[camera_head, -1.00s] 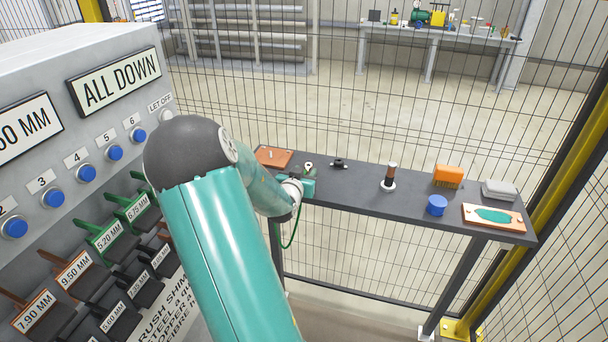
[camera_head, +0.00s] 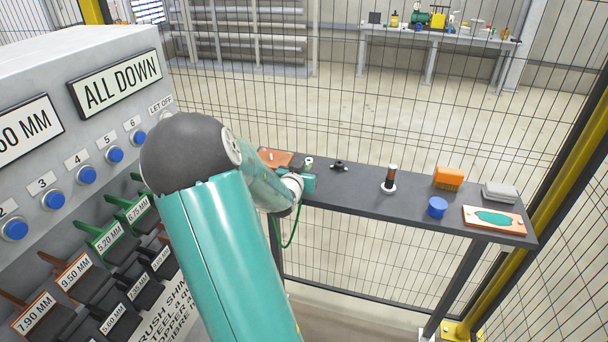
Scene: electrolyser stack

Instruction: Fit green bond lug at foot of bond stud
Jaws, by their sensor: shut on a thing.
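My gripper (camera_head: 308,179) is at the left part of the dark bench, seen from behind and partly hidden by my own arm. It is shut, and a thin green lead (camera_head: 292,232) hangs in a loop from it past the bench's front edge. The green bond lug itself is hidden at the jaws. A small pale and dark piece (camera_head: 308,162) shows just beyond the gripper; I cannot tell whether it is held. A brown upright post on a white round foot (camera_head: 389,180) stands mid-bench, apart from my gripper; I cannot tell whether it is the bond stud.
The bench (camera_head: 350,196) also bears a copper plate (camera_head: 273,157), a black fitting (camera_head: 339,166), a blue cap (camera_head: 437,207), an orange brush (camera_head: 448,178), a grey block (camera_head: 499,193) and a board with a green patch (camera_head: 495,219). A labelled cabinet (camera_head: 60,90) stands left; mesh fencing stands behind.

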